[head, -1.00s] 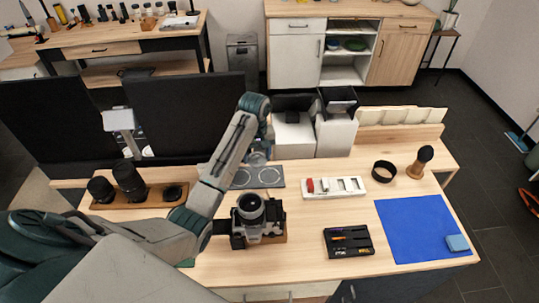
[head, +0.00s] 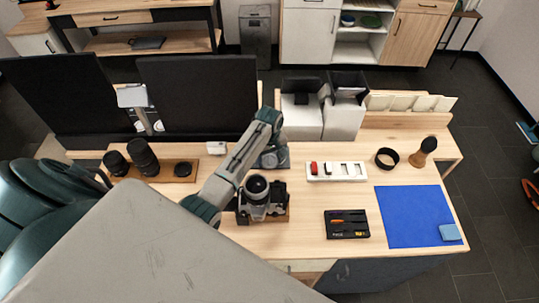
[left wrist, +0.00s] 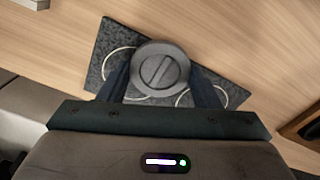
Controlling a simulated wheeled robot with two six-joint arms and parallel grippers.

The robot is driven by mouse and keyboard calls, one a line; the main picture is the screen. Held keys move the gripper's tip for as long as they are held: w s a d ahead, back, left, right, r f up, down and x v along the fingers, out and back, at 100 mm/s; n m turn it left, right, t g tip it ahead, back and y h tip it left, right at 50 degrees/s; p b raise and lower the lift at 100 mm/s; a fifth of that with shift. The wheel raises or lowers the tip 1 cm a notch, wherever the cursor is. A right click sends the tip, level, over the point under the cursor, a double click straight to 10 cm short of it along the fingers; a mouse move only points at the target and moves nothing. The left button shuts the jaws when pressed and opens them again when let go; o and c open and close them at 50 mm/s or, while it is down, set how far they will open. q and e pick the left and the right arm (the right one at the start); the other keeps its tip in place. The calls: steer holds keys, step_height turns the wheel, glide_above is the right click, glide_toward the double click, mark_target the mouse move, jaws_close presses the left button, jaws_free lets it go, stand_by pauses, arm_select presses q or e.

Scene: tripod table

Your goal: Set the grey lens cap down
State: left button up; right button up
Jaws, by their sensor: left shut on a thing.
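The grey lens cap (left wrist: 160,68) is round with a slot-like bar across its face. It sits between the two fingers of my left gripper (head: 272,158) in the left wrist view. My left gripper is shut on it. Below is a dark speckled mat (left wrist: 112,42) with pale ring outlines, partly covered by the cap and fingers. The cap is over the mat between the rings; I cannot tell whether it touches. My right gripper is not in view.
A camera (head: 262,200) stands close in front of my left gripper. A lens board (head: 183,170) is to the left, a white tray (head: 336,172) to the right. White bins (head: 303,118) stand behind. A blue cloth (head: 410,215) lies at the right.

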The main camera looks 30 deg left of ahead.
mark_target(270, 160)
arm_select(q)
steer(key=shift+f, duration=0.2)
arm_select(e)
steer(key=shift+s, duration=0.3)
arm_select(q)
steer(key=o, duration=0.9)
steer(key=shift+c, duration=0.2)
steer(key=shift+o, duration=0.9)
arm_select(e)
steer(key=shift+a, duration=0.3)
arm_select(q)
steer(key=shift+r, duration=0.1)
step_height(270, 160, up, 12)
steer(key=b, duration=0.3)
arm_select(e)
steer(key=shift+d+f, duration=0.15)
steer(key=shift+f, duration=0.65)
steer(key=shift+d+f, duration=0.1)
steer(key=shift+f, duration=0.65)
arm_select(q)
steer(key=shift+r, duration=0.1)
